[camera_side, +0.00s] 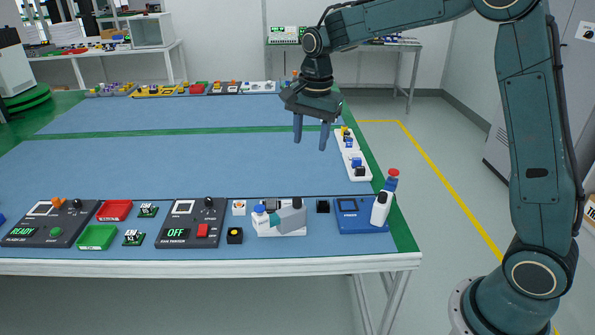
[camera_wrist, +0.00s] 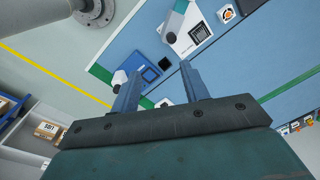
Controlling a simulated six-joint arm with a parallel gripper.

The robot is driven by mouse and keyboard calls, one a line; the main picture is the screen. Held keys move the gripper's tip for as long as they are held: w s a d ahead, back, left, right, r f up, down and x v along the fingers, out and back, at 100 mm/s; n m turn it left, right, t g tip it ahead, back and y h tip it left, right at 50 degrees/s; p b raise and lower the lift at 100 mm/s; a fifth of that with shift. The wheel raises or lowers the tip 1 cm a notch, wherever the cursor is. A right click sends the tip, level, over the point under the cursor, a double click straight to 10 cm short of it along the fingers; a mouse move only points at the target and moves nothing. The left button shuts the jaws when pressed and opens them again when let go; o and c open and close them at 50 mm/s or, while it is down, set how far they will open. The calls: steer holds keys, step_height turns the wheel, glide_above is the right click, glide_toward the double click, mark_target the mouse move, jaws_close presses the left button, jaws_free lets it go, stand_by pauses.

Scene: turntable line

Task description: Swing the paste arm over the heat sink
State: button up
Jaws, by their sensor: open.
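A white fixture (camera_side: 283,234) stands near the table's front edge in the side view, carrying a grey arm (camera_side: 292,217), which looks like the paste arm, and a blue-capped part. In the wrist view the white fixture (camera_wrist: 173,41) is at the top, cut off by the frame. A dark ribbed square on it, likely the heat sink (camera_wrist: 200,33), shows uncovered, with the grey arm beside it. My gripper (camera_side: 310,143) is open and empty, high above the table behind the fixture. In the wrist view its fingers (camera_wrist: 161,70) are apart with nothing between them.
A blue box (camera_side: 353,222) with a white bottle (camera_side: 380,209) and a small black block (camera_side: 322,206) stand right of the fixture. A dark panel reading OFF (camera_side: 178,234) stands left. White trays (camera_side: 358,172) line the right edge. The blue mat's middle is clear.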

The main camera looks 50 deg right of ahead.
mark_target(297, 199)
steer(key=w+d+f+m+g, duration=0.1)
steer(key=w+f+m, duration=0.2)
steer(key=w+f, duration=0.2)
steer(key=shift+f, duration=0.65)
step_height(297, 199, down, 14)
steer(key=shift+r, duration=0.1)
stand_by(0.3)
steer(key=shift+c, duration=0.5)
jaws_close()
